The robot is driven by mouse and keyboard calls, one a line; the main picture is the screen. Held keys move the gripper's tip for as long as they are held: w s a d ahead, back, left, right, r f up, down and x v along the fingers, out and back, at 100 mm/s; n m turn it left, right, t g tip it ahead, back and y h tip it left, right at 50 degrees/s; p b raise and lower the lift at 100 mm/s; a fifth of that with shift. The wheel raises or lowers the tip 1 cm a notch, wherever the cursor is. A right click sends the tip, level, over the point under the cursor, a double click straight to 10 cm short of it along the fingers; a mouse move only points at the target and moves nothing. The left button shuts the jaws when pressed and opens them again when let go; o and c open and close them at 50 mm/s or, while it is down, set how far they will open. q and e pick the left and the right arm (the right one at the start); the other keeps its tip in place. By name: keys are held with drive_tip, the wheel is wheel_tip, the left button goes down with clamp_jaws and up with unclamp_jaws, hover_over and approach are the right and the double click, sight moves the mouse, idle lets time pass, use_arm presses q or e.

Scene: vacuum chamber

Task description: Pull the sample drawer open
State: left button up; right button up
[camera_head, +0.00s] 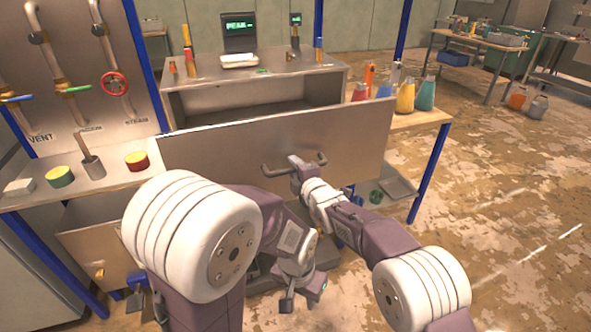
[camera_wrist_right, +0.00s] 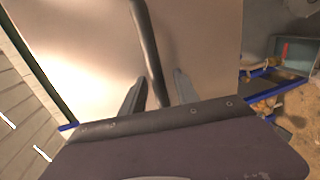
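The sample drawer's wide metal front (camera_head: 228,150) stands out from the cabinet, with a dark gap behind its top edge. Its dark bar handle (camera_head: 275,170) shows on the front, and the handle also runs between the fingers in the right wrist view (camera_wrist_right: 150,50). My right gripper (camera_head: 299,166) is at the handle. In the wrist view its two fingers (camera_wrist_right: 158,90) stand on either side of the bar, with a visible gap at the right finger. My left gripper (camera_head: 302,296) hangs low in front of the drawer, fingers apart and empty.
The cabinet top (camera_head: 265,72) carries a scale and small items. Bottles (camera_head: 405,97) stand on the bench to the right. A blue post (camera_head: 432,170) rises at right; open floor lies beyond.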

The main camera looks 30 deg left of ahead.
drive_tip(key=b+v, duration=0.1)
drive_tip(key=v, duration=0.8)
drive_tip(key=shift+s, duration=0.1)
